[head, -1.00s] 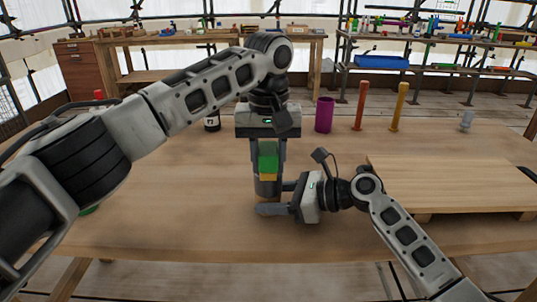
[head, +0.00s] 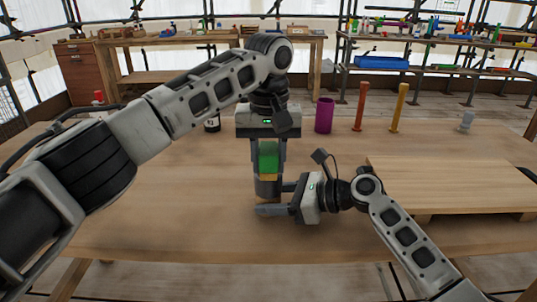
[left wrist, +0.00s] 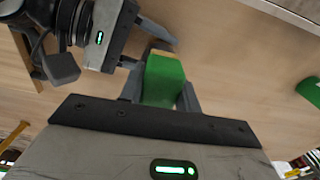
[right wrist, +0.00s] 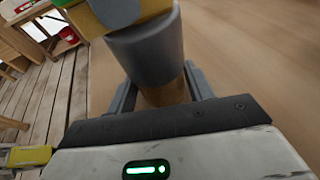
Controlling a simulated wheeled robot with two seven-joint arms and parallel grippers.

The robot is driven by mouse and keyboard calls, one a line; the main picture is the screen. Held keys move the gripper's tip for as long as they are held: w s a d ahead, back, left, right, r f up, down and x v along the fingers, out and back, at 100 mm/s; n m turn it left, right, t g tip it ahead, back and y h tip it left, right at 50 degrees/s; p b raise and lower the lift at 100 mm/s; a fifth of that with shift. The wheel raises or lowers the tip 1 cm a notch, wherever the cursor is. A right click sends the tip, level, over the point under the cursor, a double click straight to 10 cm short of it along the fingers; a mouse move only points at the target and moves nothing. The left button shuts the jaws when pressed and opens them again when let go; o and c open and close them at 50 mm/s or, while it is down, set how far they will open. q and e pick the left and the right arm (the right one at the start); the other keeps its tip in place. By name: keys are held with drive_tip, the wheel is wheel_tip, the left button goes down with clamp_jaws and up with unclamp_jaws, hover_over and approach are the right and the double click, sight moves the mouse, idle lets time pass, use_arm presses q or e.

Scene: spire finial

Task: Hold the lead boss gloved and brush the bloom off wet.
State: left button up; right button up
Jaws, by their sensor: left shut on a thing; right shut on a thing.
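My left gripper (head: 268,160) points down at the table's middle, shut on a green block with a yellow-tan lower edge, seemingly the brush (head: 268,158). The brush also shows in the left wrist view (left wrist: 163,80). Below it stands a grey cylinder with a brown lower part, seemingly the lead boss (head: 267,187). My right gripper (head: 275,200) comes in from the right, shut around the brown part, as the right wrist view shows (right wrist: 165,92). The brush's yellow edge (right wrist: 120,15) sits at the grey top; I cannot tell if they touch. No glove is distinguishable.
A wooden board (head: 450,185) lies at right. A green object (left wrist: 311,91) shows in the left wrist view. The front middle is clear.

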use_arm(q)
drive_tip(key=shift+s+f, duration=0.1)
drive_tip(key=shift+s, duration=0.1)
drive_tip(key=shift+w, duration=1.05)
use_arm(e)
drive_tip(key=shift+r, duration=0.1)
use_arm(q)
drive_tip(key=shift+s, duration=1.1)
drive_tip(key=shift+w, duration=1.1)
drive_tip(key=shift+s, duration=0.55)
drive_tip(key=shift+a+r, duration=0.1)
drive_tip(key=shift+r, duration=0.1)
drive_tip(key=a+r, duration=0.5)
drive_tip(key=r, duration=0.2)
